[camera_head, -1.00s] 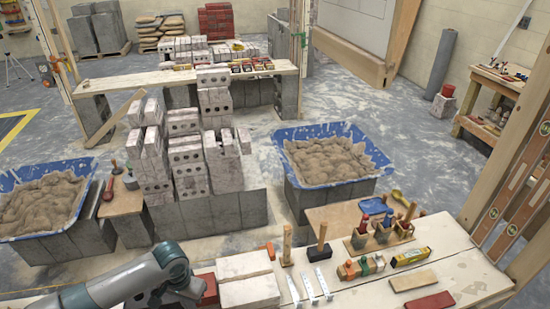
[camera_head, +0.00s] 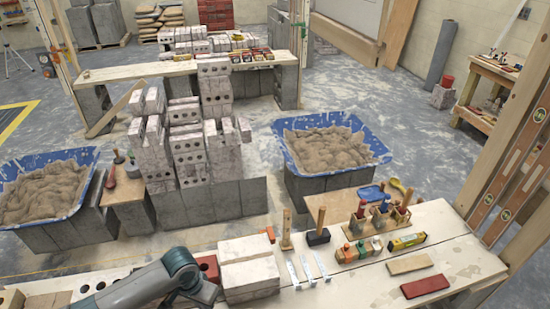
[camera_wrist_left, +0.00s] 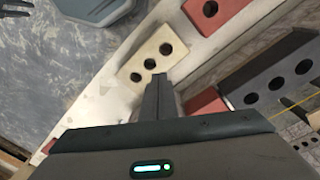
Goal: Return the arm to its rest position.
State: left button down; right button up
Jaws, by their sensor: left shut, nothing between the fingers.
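My left arm (camera_head: 150,284) reaches in from the bottom left of the head view, bent low at the near edge of the long work table (camera_head: 452,236). Its gripper is hidden from the head view. In the left wrist view my left gripper (camera_wrist_left: 158,82) is shut and empty. Its fingertips show just below a cream brick with three holes (camera_wrist_left: 152,52); I cannot tell the height between them. My right gripper does not show clearly in either view.
Pale blocks (camera_head: 248,272) lie beside my left arm on the table. Hammers, trowels (camera_head: 307,267) and a tool holder (camera_head: 375,224) stand farther right. Two blue mortar tubs (camera_head: 377,147) and a stacked block wall (camera_head: 188,160) are beyond. In the wrist view, a dark holed brick (camera_wrist_left: 275,75) is right of the gripper.

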pick_arm(q)
jog(key=s+d+r+t+h, duration=0.2)
jog(key=s+d+r, duration=0.1)
jog(key=s+d, duration=0.7)
jog(key=s+a+r+n+t+y, duration=0.1)
jog(key=s+a+r+n+y, duration=0.2)
jog(key=s+a, duration=1)
notch_tip(320, 180, down, 33)
jog(key=m+g+b, duration=0.1)
jog(key=b, duration=0.6)
jog(key=s+a+f+b, duration=0.1)
jog(key=s+f+b, duration=0.2)
jog(key=s+f, duration=0.6)
jog(key=s+a+f+g+b, duration=0.1)
jog(key=s+f+b, duration=0.3)
jog(key=s+f, duration=0.6)
notch_tip(320, 180, down, 7)
jog(key=shift+a+f, duration=0.15)
jog(key=shift+a, duration=0.1)
